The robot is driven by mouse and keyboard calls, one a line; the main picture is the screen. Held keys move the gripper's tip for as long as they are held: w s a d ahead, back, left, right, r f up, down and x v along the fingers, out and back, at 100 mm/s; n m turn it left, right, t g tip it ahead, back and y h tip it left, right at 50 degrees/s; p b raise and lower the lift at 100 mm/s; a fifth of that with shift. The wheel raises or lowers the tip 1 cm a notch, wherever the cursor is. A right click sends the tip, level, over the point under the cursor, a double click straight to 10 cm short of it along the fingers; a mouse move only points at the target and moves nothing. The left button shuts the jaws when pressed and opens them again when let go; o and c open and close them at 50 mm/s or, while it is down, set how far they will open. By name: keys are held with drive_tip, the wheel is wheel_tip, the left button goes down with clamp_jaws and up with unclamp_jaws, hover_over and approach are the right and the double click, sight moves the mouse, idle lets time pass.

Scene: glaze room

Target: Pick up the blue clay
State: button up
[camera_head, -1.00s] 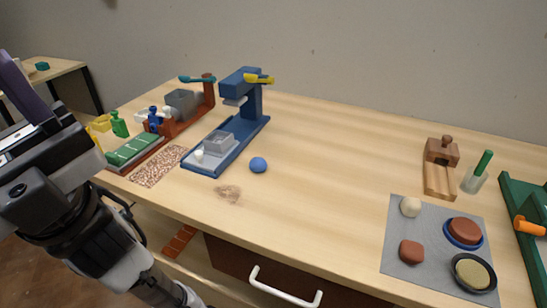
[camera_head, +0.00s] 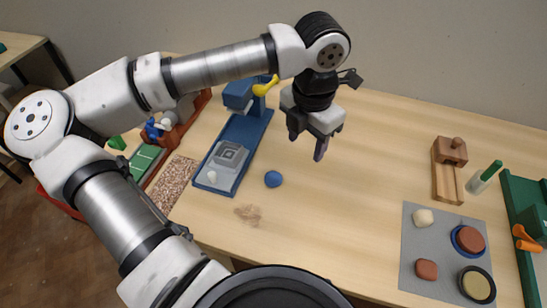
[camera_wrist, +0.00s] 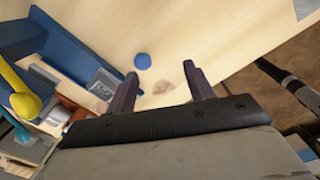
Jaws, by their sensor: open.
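The blue clay (camera_head: 273,179) is a small round ball on the wooden table, just right of the base of the blue press. In the wrist view the blue clay (camera_wrist: 143,62) lies on the table beyond my fingertips, nearer the left finger. My gripper (camera_head: 306,147) is open and empty, above the table, up and to the right of the clay in the head view. Its two dark fingers also show in the wrist view (camera_wrist: 162,78), spread apart with nothing between them.
The blue press (camera_head: 240,135) with a yellow handle (camera_head: 265,86) stands left of the clay. A speckled mat (camera_head: 174,184) lies farther left. A grey mat (camera_head: 410,250) with several clay pieces and round dishes lies at the right. The table's middle is clear.

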drive_tip(key=y, duration=0.2)
approach(272, 183)
drive_tip(key=shift+n, duration=0.4)
drive_tip(key=f+b, duration=0.2)
drive_tip(key=f, duration=0.1)
drive_tip(key=a+f+b, duration=0.1)
drive_tip(key=f+b, duration=0.2)
drive_tip(key=shift+w, duration=0.1)
drive_tip(key=c, duration=0.5)
